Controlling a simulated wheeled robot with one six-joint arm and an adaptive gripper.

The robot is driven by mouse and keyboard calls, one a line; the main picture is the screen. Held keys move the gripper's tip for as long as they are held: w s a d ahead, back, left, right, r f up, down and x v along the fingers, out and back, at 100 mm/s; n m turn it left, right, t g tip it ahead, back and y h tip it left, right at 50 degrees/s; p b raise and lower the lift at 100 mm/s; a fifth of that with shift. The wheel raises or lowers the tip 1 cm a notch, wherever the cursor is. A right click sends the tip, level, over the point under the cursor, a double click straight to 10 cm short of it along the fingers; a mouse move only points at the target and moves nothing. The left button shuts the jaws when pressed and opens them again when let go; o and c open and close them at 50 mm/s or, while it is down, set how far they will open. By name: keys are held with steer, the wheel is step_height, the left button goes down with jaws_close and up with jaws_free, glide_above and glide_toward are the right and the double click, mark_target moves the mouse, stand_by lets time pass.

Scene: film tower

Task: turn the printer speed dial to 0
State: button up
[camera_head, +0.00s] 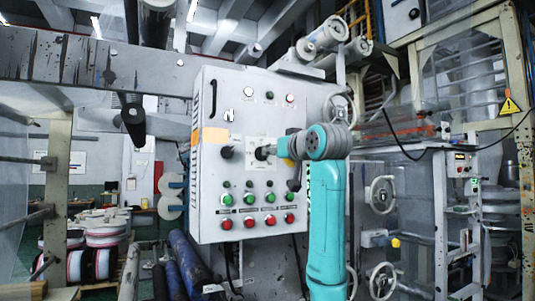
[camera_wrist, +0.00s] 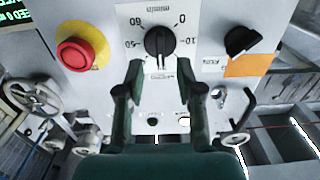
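The speed dial (camera_wrist: 158,42) is a round black knob on a pale plate marked "m/min" at the top middle of the wrist view.
In the wrist view a red stop button (camera_wrist: 80,47) on a yellow base is left of the dial, and a black selector knob (camera_wrist: 242,41) is right. Green buttons (camera_head: 250,199) and red buttons (camera_head: 248,222) line the panel's lower part.

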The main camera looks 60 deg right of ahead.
steer(key=x, duration=0.4)
steer(key=shift+w+d, duration=0.15)
steer(key=shift+w, duration=0.1)
jaws_close()
